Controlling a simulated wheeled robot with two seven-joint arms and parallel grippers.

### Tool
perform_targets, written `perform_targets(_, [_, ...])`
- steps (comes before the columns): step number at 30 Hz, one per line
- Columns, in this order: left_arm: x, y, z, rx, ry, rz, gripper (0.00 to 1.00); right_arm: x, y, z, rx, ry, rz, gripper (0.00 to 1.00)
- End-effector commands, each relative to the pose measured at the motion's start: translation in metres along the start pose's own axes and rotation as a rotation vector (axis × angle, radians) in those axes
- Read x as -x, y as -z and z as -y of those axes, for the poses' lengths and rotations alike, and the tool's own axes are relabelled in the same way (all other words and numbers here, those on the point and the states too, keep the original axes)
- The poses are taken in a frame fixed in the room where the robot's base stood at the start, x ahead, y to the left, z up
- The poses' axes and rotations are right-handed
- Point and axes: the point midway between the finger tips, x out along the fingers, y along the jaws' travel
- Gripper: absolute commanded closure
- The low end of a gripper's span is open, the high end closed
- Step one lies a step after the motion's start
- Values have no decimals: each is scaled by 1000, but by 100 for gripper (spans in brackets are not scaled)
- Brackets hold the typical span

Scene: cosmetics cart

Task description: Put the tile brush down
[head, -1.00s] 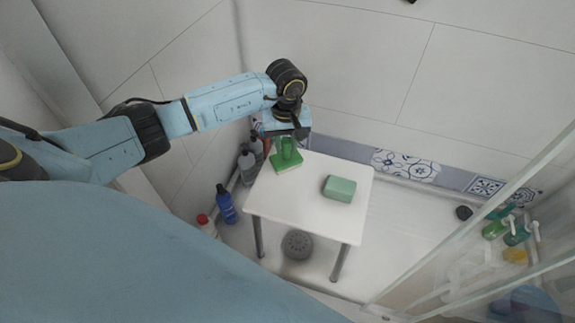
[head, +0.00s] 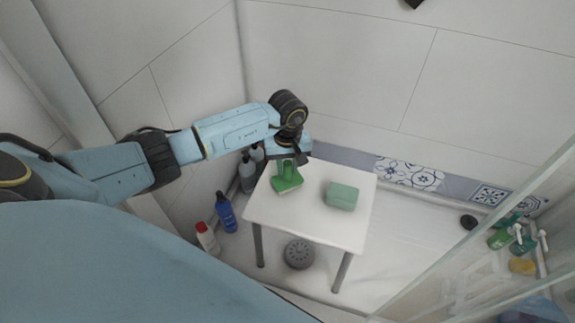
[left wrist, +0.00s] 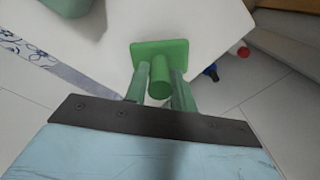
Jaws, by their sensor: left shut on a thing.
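The green tile brush (head: 287,184) is at the left back corner of the small white table (head: 308,213). My left gripper (head: 286,165) comes down on it from above and is shut on its upright handle. In the left wrist view, the fingers (left wrist: 158,88) stand on both sides of the round handle of the brush (left wrist: 160,55), with its flat green plate beyond. The brush is at or just over the tabletop; I cannot tell whether its underside touches. My right gripper does not show.
A pale green sponge-like block (head: 341,196) lies on the table, right of the brush. A blue bottle (head: 226,212) and a white bottle with a red cap (head: 207,238) stand on the floor to the left. A glass panel (head: 480,225) is at the right. The table's front is clear.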

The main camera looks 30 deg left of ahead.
Motion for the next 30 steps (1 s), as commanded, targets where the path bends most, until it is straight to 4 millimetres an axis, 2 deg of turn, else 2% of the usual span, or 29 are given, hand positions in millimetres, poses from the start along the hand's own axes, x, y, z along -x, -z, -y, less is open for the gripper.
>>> perform_targets(11, [-2, 0, 0, 0, 0, -1, 92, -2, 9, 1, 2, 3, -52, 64])
perform_targets(12, [-2, 0, 0, 0, 0, 0, 69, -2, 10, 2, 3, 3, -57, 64])
perform_targets(16, [-2, 0, 0, 0, 0, 0, 52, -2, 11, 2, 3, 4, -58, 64])
perform_targets(26, [-2, 0, 0, 0, 0, 0, 52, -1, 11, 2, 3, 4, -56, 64])
perform_targets(30, [2, 0, 0, 0, 0, 0, 52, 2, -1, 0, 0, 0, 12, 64])
